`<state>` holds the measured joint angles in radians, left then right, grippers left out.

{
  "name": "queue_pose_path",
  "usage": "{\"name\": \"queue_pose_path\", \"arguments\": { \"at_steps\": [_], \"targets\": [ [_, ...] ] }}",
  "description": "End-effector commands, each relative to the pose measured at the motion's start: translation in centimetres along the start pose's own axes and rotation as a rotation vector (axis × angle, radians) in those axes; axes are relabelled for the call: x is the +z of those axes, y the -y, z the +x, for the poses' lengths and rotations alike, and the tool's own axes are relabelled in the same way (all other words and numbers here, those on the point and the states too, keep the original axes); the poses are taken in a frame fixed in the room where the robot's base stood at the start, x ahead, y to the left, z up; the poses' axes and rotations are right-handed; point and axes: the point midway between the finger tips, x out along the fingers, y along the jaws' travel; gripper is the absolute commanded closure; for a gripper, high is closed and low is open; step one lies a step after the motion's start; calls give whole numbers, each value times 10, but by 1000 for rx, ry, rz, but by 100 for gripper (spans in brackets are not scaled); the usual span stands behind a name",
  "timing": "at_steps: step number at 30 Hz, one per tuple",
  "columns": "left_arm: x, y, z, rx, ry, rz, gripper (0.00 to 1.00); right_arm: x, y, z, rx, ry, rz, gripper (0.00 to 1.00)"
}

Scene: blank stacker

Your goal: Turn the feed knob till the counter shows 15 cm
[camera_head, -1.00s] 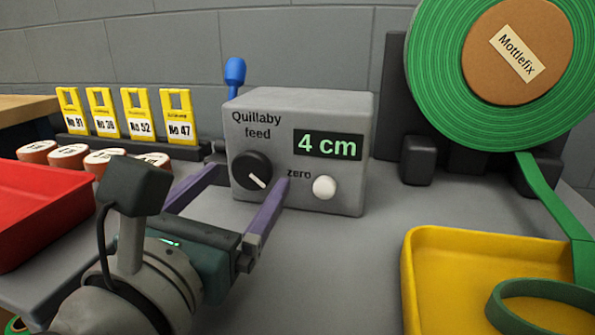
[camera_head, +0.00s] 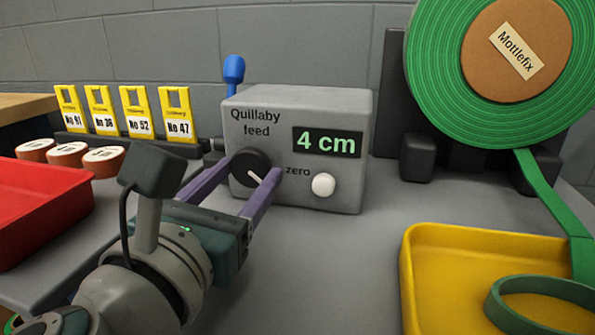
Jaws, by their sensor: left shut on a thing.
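The grey Quillaby feed box (camera_head: 335,105) stands in the middle of the table. Its counter (camera_head: 326,143) reads "4 cm" in green. The black feed knob (camera_head: 251,165) is on the left of its front, with its white mark pointing down and right. A white zero button (camera_head: 323,185) is right of the knob. My left gripper (camera_head: 252,172) has its two purple fingers on either side of the knob and is shut on it. My right gripper is not in view.
A red tray (camera_head: 75,186) lies at the left and a yellow tray (camera_head: 470,238) at the front right, with a loop of green tape (camera_head: 540,288) in it. A green Mottlefix roll (camera_head: 430,75) stands behind. Yellow tags (camera_head: 138,108) and a blue-topped lever (camera_head: 233,70) are at the back.

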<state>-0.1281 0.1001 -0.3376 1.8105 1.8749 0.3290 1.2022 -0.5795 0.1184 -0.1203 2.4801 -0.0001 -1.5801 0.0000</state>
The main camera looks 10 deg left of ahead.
Motion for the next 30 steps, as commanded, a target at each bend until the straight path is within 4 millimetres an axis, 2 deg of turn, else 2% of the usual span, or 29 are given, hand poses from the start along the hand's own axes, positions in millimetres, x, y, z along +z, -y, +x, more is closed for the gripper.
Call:
{"name": "queue_pose_path", "arguments": {
  "at_steps": [1, 6, 17, 30],
  "targets": [
    [0, 0, 0, 0, 0, 0, 78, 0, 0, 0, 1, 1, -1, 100],
    [0, 0, 0, 0, 0, 0, 97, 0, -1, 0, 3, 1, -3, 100],
    [1, 0, 0, 0, -1, 60, 97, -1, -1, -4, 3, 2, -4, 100],
    [2, -1, 0, -1, -2, 405, 97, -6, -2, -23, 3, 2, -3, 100]
  ]
}}
